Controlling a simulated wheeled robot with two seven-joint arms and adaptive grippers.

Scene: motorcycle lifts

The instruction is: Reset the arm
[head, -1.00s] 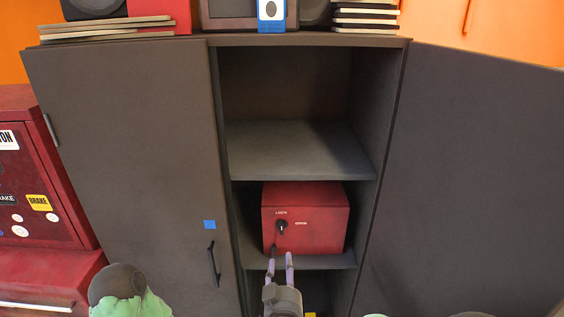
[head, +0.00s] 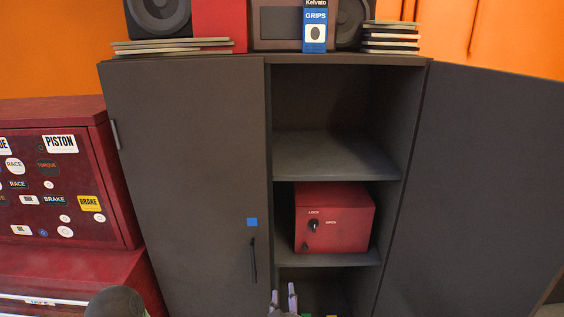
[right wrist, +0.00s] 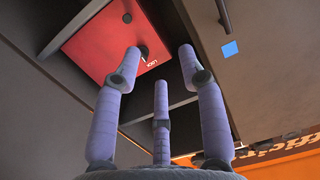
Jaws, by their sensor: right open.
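My right gripper (head: 284,299) shows at the bottom edge of the head view, below and in front of a red box (head: 346,222). Its purple fingers also show in the right wrist view (right wrist: 157,68), spread apart with nothing between them. The red box sits on a middle shelf of the open dark cabinet and has a black knob (head: 314,225) marked LOCK and OPEN. In the right wrist view the box (right wrist: 100,45) and its knob (right wrist: 143,50) lie beyond the fingertips, apart from them. My left gripper is not in view.
The cabinet's left door (head: 190,180) is shut, with a black handle (head: 253,260). Its right door (head: 480,190) stands open. The upper shelf (head: 335,155) is empty. A red tool chest (head: 70,190) stands at left. Speakers and boards sit on the cabinet top.

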